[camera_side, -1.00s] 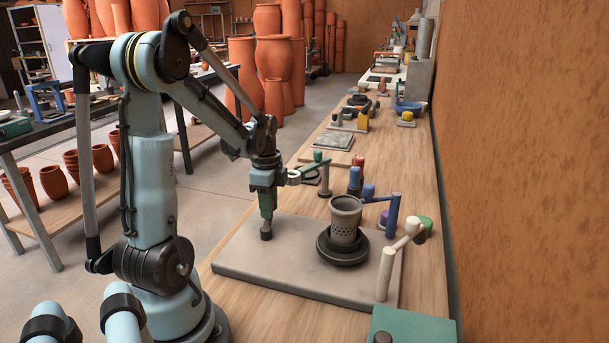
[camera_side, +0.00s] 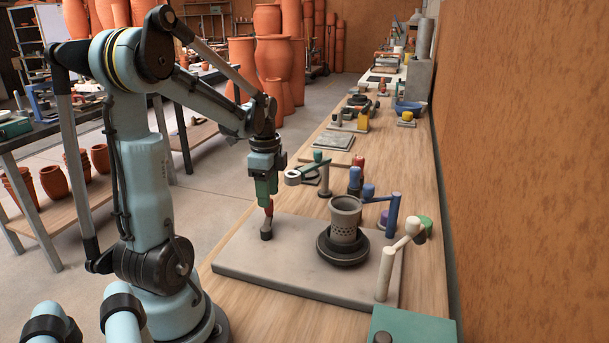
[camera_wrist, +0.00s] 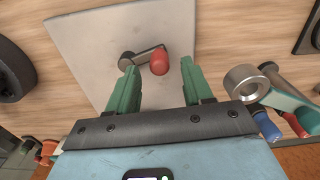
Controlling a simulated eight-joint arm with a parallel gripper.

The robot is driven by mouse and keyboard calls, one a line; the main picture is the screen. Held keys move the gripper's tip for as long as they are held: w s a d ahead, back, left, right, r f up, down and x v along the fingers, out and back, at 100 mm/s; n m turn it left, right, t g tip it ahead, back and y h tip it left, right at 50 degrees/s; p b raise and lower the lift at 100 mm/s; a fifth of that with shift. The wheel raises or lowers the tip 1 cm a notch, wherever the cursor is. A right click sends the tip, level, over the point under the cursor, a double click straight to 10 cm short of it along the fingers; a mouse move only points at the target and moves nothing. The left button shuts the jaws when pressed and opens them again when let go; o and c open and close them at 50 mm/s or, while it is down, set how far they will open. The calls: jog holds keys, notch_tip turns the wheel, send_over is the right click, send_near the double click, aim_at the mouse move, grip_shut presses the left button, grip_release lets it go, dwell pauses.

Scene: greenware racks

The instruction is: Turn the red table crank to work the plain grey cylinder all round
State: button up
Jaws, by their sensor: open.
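The red crank handle (camera_side: 269,208) stands upright on a dark pivot (camera_side: 266,234) near the left edge of the grey slab. The grey cylinder (camera_side: 346,218) stands upright on a dark round turntable (camera_side: 343,250) to the right. Its lower part shows a band of small dark holes; its far side is hidden. My gripper (camera_side: 266,196) is just above the red handle. In the wrist view, my gripper (camera_wrist: 158,78) is open, and the red handle (camera_wrist: 160,64) lies between the green fingertips with no clear contact. A grey crank arm (camera_wrist: 147,56) joins the handle to the pivot.
The slab (camera_side: 285,273) lies on a long wooden bench. A blue crank (camera_side: 392,214) and a cream crank (camera_side: 386,270) stand right of the turntable. A ring with a green handle (camera_side: 293,177) is behind my gripper. The orange wall (camera_side: 530,150) borders the bench on the right.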

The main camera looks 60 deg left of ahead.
aim_at(269, 215)
notch_tip(269, 215, up, 8)
dwell(0.5)
jog(key=shift+f, duration=6)
